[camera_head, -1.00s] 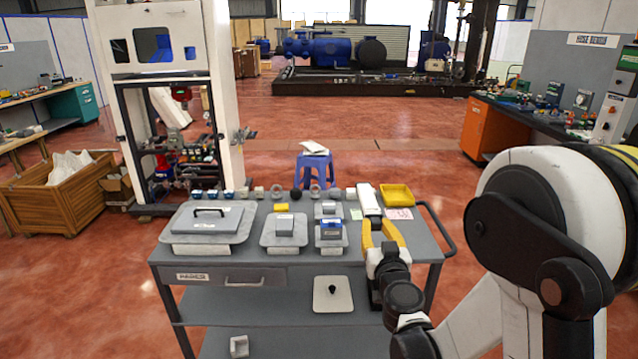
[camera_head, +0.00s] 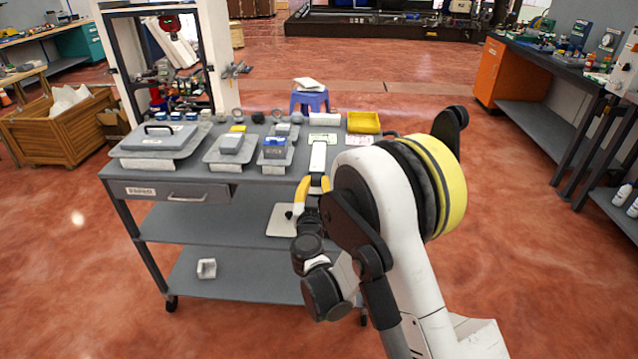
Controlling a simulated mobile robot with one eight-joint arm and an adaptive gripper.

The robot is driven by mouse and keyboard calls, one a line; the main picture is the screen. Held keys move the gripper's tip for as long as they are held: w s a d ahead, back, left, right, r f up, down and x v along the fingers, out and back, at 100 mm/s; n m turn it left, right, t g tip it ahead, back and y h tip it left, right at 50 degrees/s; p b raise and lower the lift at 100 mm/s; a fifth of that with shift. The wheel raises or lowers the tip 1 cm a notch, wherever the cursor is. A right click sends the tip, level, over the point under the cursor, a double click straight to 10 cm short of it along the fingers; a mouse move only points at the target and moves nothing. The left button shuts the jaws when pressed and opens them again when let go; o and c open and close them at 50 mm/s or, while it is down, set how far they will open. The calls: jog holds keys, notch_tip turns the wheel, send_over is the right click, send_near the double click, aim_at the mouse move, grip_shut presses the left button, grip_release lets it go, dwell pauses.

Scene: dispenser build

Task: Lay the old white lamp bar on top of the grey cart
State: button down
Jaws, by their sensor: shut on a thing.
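The white lamp bar (camera_head: 318,158) is a narrow pale bar in the head view, pointing away from me over the right part of the grey cart's top (camera_head: 265,180). My gripper (camera_head: 314,180), with yellow fingers, is shut on the bar's near end at the cart's front edge. I cannot tell whether the bar touches the top or is held just above it. My arm hides the cart's right front corner.
The cart top holds a grey lidded case (camera_head: 170,132), a blue box (camera_head: 275,147), a yellow tray (camera_head: 363,122), a white block (camera_head: 325,119) and a row of small parts. A blue stool (camera_head: 310,101) stands behind. An orange bench (camera_head: 492,72) is right.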

jog(key=w+f, duration=0.4)
jog(key=w, duration=0.3)
jog(key=shift+w+d, duration=0.25)
jog(key=shift+w, duration=0.15)
jog(key=c, duration=1.2)
grip_release()
jog(key=shift+s, duration=0.1)
jog(key=s, duration=0.8)
jog(key=shift+s+a, duration=0.15)
jog(key=shift+s, duration=0.25)
